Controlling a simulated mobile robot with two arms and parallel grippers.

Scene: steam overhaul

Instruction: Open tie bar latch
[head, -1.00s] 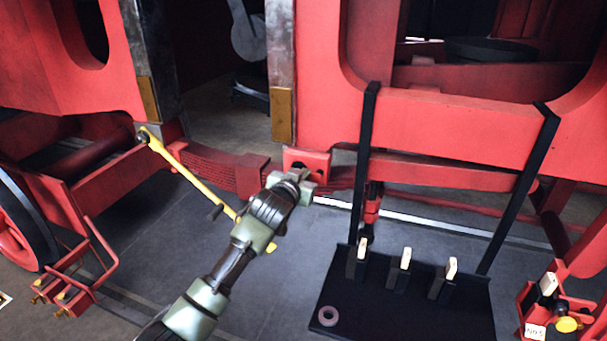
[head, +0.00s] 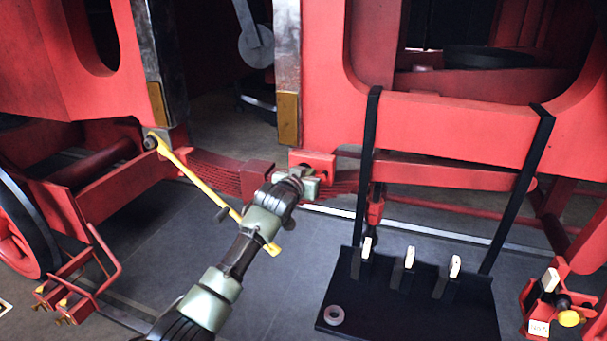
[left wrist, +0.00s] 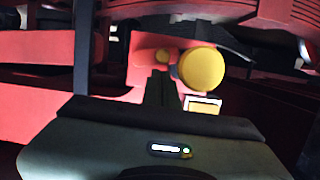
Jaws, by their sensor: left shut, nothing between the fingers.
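A long yellow bar (head: 190,178), which looks like the tie bar, slants down to the right from a dark pivot (head: 152,142) at the left post. A small dark handle (head: 222,214) sits on it; my left arm crosses its lower part. I cannot make out which part is the latch. My left gripper (head: 308,182) is shut and empty, just in front of a red bracket (head: 325,161) with a dark hole; contact cannot be told. In the left wrist view the dark shut fingers (left wrist: 163,88) point at a red plate with a round yellow knob (left wrist: 201,69) and a yellow-edged label (left wrist: 203,104).
A black rack (head: 400,315) with several pale-tipped upright blocks hangs by two black straps at right, a ring (head: 334,315) on its tray. A red block with a yellow knob (head: 569,318) stands at lower right.

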